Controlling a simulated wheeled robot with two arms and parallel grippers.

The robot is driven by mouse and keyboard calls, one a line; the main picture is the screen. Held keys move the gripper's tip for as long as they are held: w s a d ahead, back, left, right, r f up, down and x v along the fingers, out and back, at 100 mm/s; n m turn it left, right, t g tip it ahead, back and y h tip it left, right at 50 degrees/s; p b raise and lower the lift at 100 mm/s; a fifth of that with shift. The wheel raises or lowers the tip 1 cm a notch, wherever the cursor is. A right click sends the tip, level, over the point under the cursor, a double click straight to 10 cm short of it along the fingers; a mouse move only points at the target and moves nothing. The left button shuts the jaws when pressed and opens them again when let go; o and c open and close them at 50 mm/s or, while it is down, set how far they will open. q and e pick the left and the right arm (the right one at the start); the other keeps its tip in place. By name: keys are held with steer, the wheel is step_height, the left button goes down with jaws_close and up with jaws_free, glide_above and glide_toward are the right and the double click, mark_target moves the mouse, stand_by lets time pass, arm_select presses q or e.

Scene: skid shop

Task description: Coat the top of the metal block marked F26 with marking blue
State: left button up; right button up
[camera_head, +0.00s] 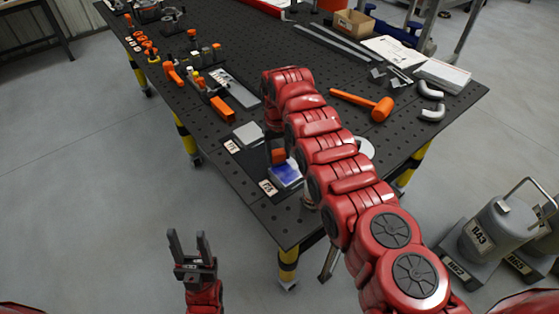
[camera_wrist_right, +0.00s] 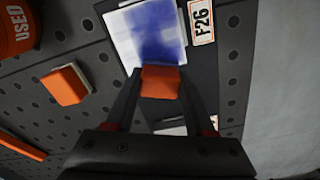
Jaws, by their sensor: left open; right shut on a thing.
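The metal block marked F26 (camera_head: 289,179) lies near the table's front corner, its tag (camera_head: 268,187) beside it. It also shows in the right wrist view (camera_wrist_right: 121,38), where blue covers the middle and right of its top and a pale strip is bare at the left. My right gripper (camera_head: 277,150) is shut on an orange-handled applicator (camera_wrist_right: 160,82), held at the block's edge over the blue. The applicator's working end is hidden, so I cannot tell if it touches. My left gripper (camera_head: 188,240) is open and empty, over the floor in front of the table.
A second metal block (camera_head: 249,134) with a tag lies just behind. Orange-handled tools stand along the table's left edge. An orange mallet (camera_head: 379,108) and grey bent pipes (camera_head: 431,102) lie to the right. A container marked USED (camera_wrist_right: 20,28) shows in the wrist view.

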steer(key=shift+w+a+b, duration=0.1)
steer(key=shift+a+b, duration=0.1)
steer(key=shift+b, duration=0.75)
steer(key=shift+r, duration=0.1)
steer(key=s+d+p, duration=0.1)
steer(key=p, duration=0.3)
steer(key=shift+d+r, duration=0.1)
steer(key=shift+r, duration=0.1)
steer(key=p, duration=0.1)
steer(key=s+p, duration=0.1)
steer(key=p, duration=0.1)
steer(key=shift+d+f, duration=0.1)
steer(key=shift+d, duration=0.15)
steer(key=shift+s+d+f+p, duration=0.1)
steer(key=shift+s+f+p, duration=0.05)
steer(key=shift+s+p, duration=0.2)
steer(key=s+d+p, duration=0.1)
steer(key=p, duration=0.3)
steer(key=shift+s, duration=0.2)
steer(key=shift+s+d+p, duration=0.35)
steer(key=shift+s+p, duration=0.15)
steer(key=shift+p, duration=0.55)
steer(key=shift+s+f, duration=0.1)
steer(key=shift+f, duration=0.05)
